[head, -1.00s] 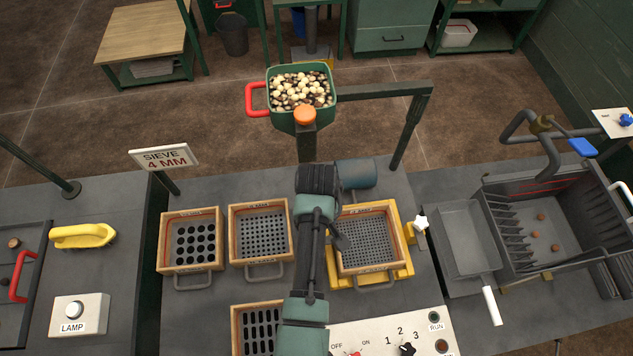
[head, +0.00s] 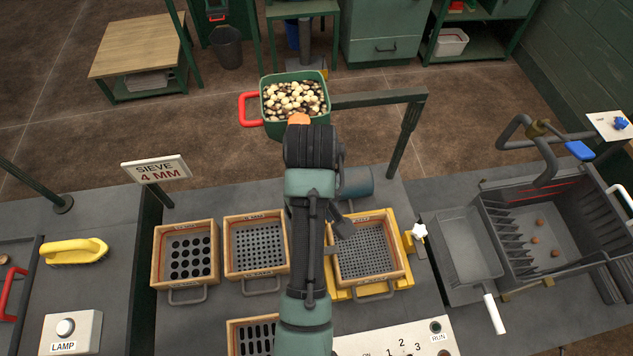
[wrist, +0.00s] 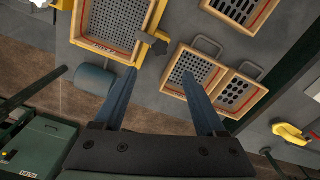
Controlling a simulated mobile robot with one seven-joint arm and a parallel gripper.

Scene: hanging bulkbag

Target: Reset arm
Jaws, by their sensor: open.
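My gripper (wrist: 159,72) is open and empty in the wrist view, its two dark fingers apart above the bench. In the head view my arm reaches up the middle of the picture, and most of the gripper is hidden by it. A wooden-framed sieve (head: 365,250) sits in a yellow holder (head: 398,285) just right of the arm. Two more framed sieves, one with large round holes (head: 187,252) and one with smaller holes (head: 256,245), lie to the left. The fingers touch nothing that I can see.
A green bin (head: 268,95) of pale and dark lumps with a red handle stands beyond the arm. A slotted sieve (head: 254,335) is partly hidden by the arm. A grey scoop pan (head: 463,245) and a dark trough (head: 560,235) stand at the right. A "SIEVE 4 MM" sign (head: 156,169) stands left.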

